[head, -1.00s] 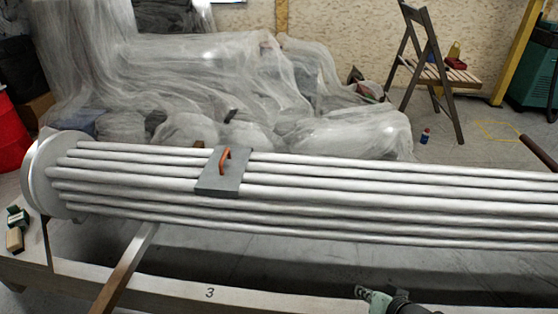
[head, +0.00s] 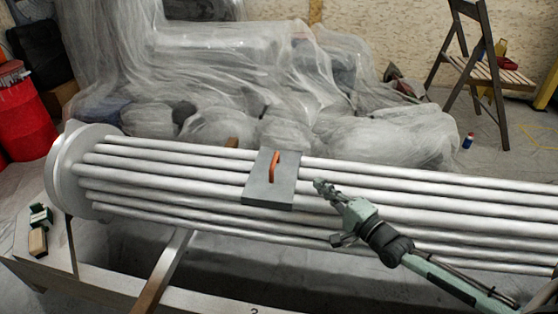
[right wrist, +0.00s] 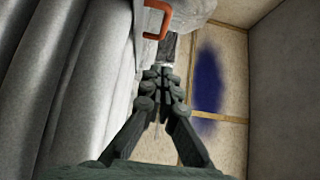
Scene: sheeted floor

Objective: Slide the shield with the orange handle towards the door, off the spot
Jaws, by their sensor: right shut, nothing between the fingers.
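The shield is a flat grey plate (head: 268,194) lying across the top of the pale tubes. Its upright orange handle (head: 275,164) stands on it, and the handle also shows at the top of the right wrist view (right wrist: 157,17). My right gripper (head: 319,186) is to the right of the shield, above the tubes, with its fingers together and nothing between them. A small gap seems to separate its tips from the plate's right edge. In the right wrist view the fingertips (right wrist: 165,72) are below the handle. My left gripper is out of view. I cannot make out a door.
The tube bundle (head: 400,200) ends in a round plate (head: 62,178) at left and rests over a low frame. A plastic-covered heap (head: 270,85) lies behind. A folding chair (head: 480,70) stands at back right. A dark blue patch (right wrist: 208,80) marks a panelled surface.

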